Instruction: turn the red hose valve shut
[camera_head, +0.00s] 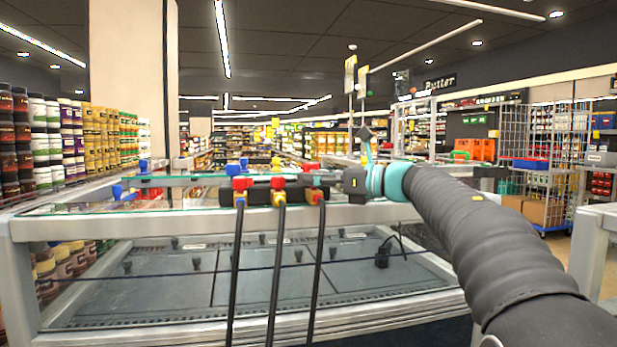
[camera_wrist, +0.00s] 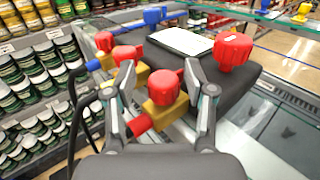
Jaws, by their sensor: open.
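A red valve knob (camera_wrist: 163,87) on a brass-coloured valve body (camera_wrist: 165,109) sits between the two fingers of my gripper (camera_wrist: 159,72) in the wrist view. The fingers are open, one on each side of the knob. I cannot tell whether either touches it. Other red knobs stand beyond it: one on the left (camera_wrist: 127,55), and a bigger one on the right (camera_wrist: 232,52) on the dark pump body (camera_wrist: 240,88). In the head view, red valves (camera_head: 242,184) with black hoses (camera_head: 279,265) hang along the manifold, and my gripper (camera_head: 352,183) is at its right end.
Blue knobs (camera_wrist: 153,15) stand on the far side of the manifold. The pump assembly lies on a glass-topped display case (camera_head: 130,222). Shelves of jars (camera_head: 95,130) are at the left. A wire cage trolley (camera_head: 545,150) stands at the right.

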